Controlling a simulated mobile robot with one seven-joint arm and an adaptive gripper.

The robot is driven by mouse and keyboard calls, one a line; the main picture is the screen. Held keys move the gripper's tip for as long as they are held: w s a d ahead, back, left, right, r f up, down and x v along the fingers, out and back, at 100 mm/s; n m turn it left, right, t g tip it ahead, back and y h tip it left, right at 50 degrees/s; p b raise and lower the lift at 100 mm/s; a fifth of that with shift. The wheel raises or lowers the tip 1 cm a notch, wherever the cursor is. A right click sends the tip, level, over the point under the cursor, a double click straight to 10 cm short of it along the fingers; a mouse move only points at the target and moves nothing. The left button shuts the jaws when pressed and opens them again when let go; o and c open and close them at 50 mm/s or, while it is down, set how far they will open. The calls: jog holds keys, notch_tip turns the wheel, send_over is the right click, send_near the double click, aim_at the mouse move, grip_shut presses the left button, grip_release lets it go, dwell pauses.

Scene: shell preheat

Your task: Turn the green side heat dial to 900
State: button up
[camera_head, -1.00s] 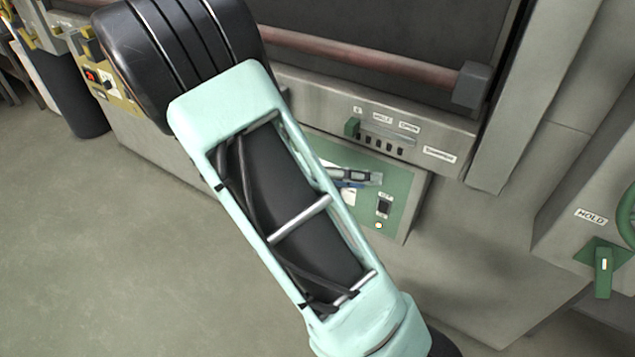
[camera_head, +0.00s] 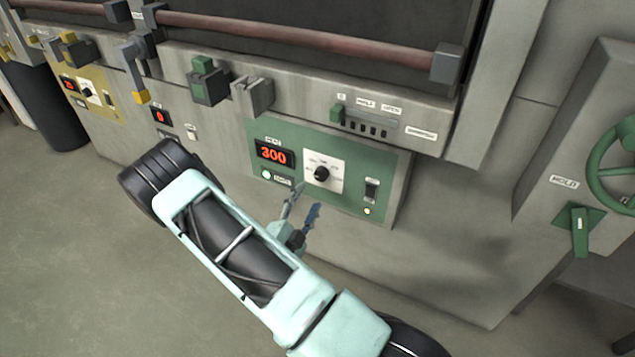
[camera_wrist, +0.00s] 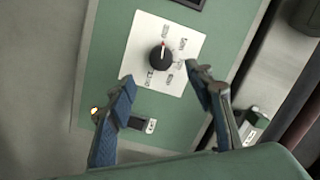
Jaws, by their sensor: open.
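The green panel (camera_head: 262,132) carries a black heat dial (camera_head: 322,173) on a white square plate (camera_head: 340,178). A red display (camera_head: 273,154) left of it reads 300. In the wrist view the dial (camera_wrist: 161,58) has a red and white pointer mark, and the labels around it are too small to read. My gripper (camera_head: 304,200) is just below the dial, open and empty. In the wrist view its fingers (camera_wrist: 163,88) are spread, with the dial beyond the tips and not touched.
A black rocker switch (camera_head: 371,190) and a lit lamp (camera_head: 367,211) sit right of the dial. A slider strip with a green knob (camera_head: 337,113) and a protruding ledge are above. A yellow panel (camera_head: 110,99) is at left. A green lever (camera_head: 579,230) and handwheel (camera_head: 612,165) are at right.

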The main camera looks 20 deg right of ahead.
aim_at(319, 177)
jog(key=b+x, duration=0.1)
jog(key=x, duration=0.7)
jog(key=shift+w+d, duration=0.25)
jog(key=c, duration=1.2)
